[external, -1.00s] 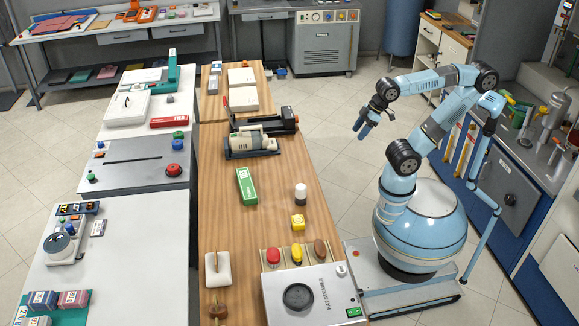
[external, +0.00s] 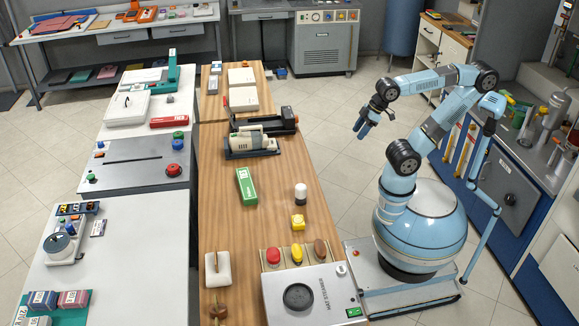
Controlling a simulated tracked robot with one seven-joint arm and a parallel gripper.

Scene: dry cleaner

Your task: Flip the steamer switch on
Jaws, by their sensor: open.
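A light grey steamer unit (external: 322,283) sits at the near end of the wooden counter. It has a dark round disc (external: 298,296) on top and lettering along its right side. A small green part (external: 354,312), possibly the switch, is at its near right corner; its position is too small to read. My gripper (external: 362,132) is open and empty, pointing down in the air right of the counter, well beyond and above the unit, touching nothing.
Red, yellow and brown rounded items (external: 297,254) line the unit's far edge.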

